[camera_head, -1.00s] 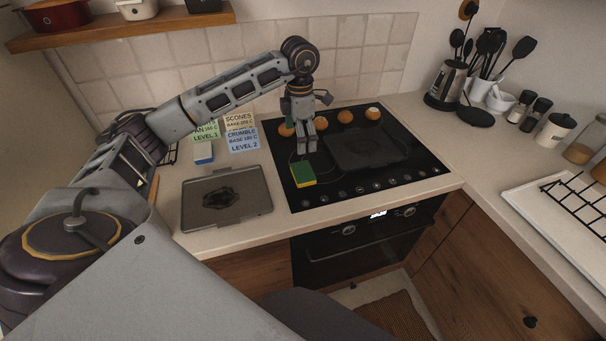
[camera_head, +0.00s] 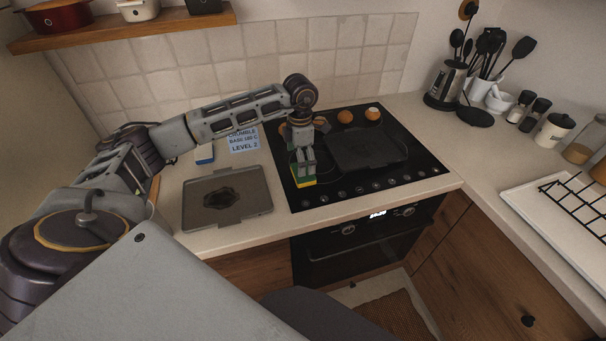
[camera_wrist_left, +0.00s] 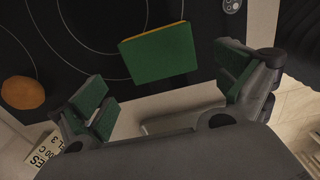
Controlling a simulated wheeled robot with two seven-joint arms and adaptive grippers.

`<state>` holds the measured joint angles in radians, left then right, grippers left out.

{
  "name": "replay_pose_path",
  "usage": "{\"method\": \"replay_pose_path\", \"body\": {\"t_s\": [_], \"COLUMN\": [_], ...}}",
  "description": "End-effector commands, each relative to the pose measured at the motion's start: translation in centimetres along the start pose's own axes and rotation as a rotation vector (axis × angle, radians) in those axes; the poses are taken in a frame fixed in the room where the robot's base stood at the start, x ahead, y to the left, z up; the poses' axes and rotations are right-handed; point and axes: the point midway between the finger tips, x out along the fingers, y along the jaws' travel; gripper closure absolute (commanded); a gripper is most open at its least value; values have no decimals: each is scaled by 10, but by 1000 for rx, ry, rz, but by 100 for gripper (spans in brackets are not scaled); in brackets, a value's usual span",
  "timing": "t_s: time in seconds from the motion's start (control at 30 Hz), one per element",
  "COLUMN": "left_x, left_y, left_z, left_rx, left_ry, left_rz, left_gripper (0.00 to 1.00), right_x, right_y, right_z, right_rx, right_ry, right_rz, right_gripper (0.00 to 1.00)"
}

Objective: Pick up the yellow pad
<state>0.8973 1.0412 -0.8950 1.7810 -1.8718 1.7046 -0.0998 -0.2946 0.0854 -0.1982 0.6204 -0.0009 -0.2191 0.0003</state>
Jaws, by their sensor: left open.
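The yellow pad (camera_head: 304,184) is a small block with a green face and yellow sides. It lies on the black hob near its front left corner, partly hidden by my left gripper in the head view. My left gripper (camera_head: 303,168) points down just above and behind the pad. In the left wrist view the pad (camera_wrist_left: 158,55) lies ahead of the open gripper (camera_wrist_left: 168,90), whose green-lined fingers stand wide apart with nothing between them. My right gripper is not in view.
A grey tray (camera_head: 258,194) with a dark patch lies left of the hob (camera_head: 425,161). A blue and white block (camera_head: 204,154) and a blue label card (camera_head: 243,141) are behind it. Round brown items (camera_head: 345,117) sit along the hob's back. A dark flat plate (camera_head: 368,150) is right of the gripper.

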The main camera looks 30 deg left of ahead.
Motion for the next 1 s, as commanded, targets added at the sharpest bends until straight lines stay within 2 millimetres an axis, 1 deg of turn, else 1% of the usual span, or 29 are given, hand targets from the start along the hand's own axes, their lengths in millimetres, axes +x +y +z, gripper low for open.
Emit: {"method": "replay_pose_path", "body": {"t_s": [0.27, 0.37, 0.53, 0.7, 0.8, 1.0], "left_x": [4, 11, 29, 46, 51, 52], "left_y": [0, -1, -2, -1, -1, -1], "left_z": [1, 1, 3, 3, 3, 3], "left_rx": [0, -1, 0, -1, -1, -1], "left_ry": [0, 2, 2, 1, 0, 0], "left_rz": [-1, -1, -2, -2, 0, 0], "left_gripper": [0, 0, 0, 0, 0, 0], "right_x": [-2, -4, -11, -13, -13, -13], "right_y": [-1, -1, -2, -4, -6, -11], "right_z": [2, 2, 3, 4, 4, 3], "right_rx": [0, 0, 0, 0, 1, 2], "right_ry": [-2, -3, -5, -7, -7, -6], "right_rz": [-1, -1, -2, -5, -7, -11], "right_gripper": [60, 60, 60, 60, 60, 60]}}
